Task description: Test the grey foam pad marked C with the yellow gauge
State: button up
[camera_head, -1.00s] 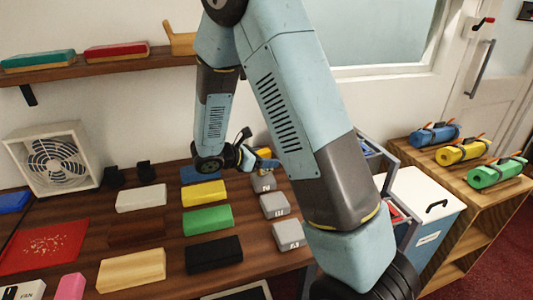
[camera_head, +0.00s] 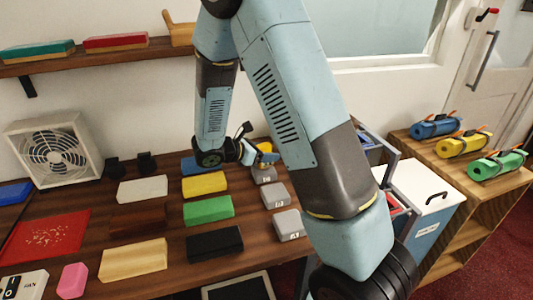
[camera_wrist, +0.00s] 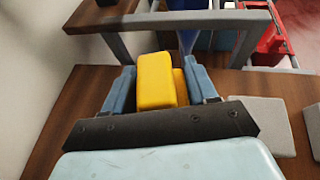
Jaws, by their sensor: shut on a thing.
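My gripper (camera_wrist: 158,68) is shut on the yellow gauge (camera_wrist: 155,82), which stands between its two blue fingers in the wrist view. In the head view my gripper (camera_head: 263,156) is at the back of the counter, with a bit of yellow showing at it. Three grey foam pads lie in a column in front of it: a back pad (camera_head: 264,176) close to the gripper, a middle pad (camera_head: 274,195) and a front pad (camera_head: 288,224). Two pads show at the right of the wrist view.
Left of the pads lie blue, yellow (camera_head: 205,185), green (camera_head: 208,209) and black (camera_head: 214,244) blocks. A white fan (camera_head: 53,150) stands at the far left. A grey-framed rack (camera_wrist: 170,20) stands close beyond the gripper. A white-lidded bin (camera_head: 420,195) is right of the counter.

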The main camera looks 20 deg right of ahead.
aim_at(267, 144)
jog(key=shift+f, duration=0.55)
dwell(1.4)
jog(key=shift+r, duration=3.6)
jog(key=shift+d, duration=0.15)
